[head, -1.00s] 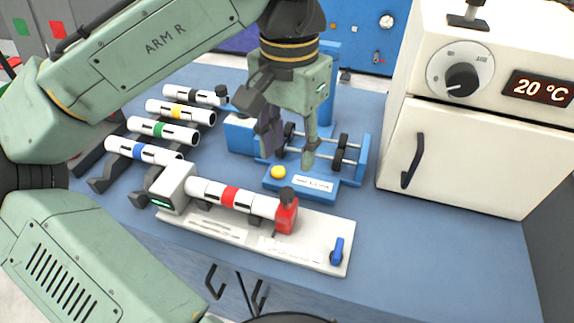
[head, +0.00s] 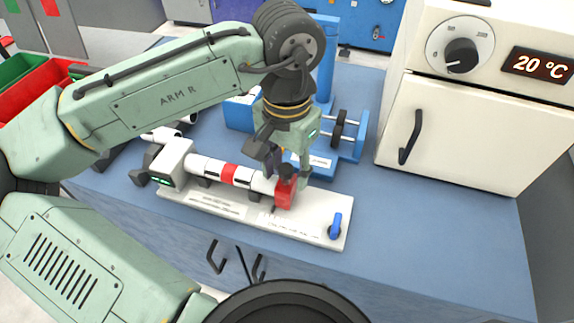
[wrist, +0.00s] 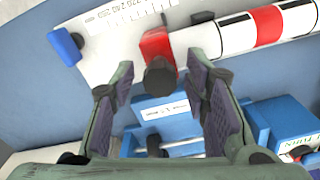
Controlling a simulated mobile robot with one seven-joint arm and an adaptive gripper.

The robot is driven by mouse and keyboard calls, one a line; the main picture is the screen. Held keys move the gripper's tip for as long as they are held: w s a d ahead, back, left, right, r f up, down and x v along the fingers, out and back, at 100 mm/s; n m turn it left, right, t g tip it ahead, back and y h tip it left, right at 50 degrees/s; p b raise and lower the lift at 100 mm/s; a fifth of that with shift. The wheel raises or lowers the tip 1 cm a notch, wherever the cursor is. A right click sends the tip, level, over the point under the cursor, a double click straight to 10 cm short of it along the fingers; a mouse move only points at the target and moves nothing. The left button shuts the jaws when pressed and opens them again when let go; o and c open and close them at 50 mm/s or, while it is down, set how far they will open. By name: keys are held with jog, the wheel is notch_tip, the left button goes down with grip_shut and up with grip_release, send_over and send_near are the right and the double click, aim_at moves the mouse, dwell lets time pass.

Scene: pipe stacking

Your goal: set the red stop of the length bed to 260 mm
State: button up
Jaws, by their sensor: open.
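The length bed (head: 318,225) is a white plate on the blue bench top. A white pipe with a red band (head: 229,174) lies along it, its right end at the red stop (head: 285,193). The stop also shows in the wrist view (wrist: 155,45), with its dark knob (wrist: 160,77) toward me. My gripper (head: 287,172) is open, just above the stop, its fingers either side of the knob in the wrist view (wrist: 160,88). I cannot tell if a finger touches it. A scale (wrist: 125,18) is partly visible; its reading at the stop is not legible.
A blue lever (head: 335,226) stands at the bed's right end. A blue roller stand (head: 350,135) is behind the bed. A white oven (head: 455,150) showing 20 °C stands at the right. Other pipes (head: 162,135) lie behind my arm. The bench right of the bed is clear.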

grip_shut()
dwell(0.4)
dwell(0.4)
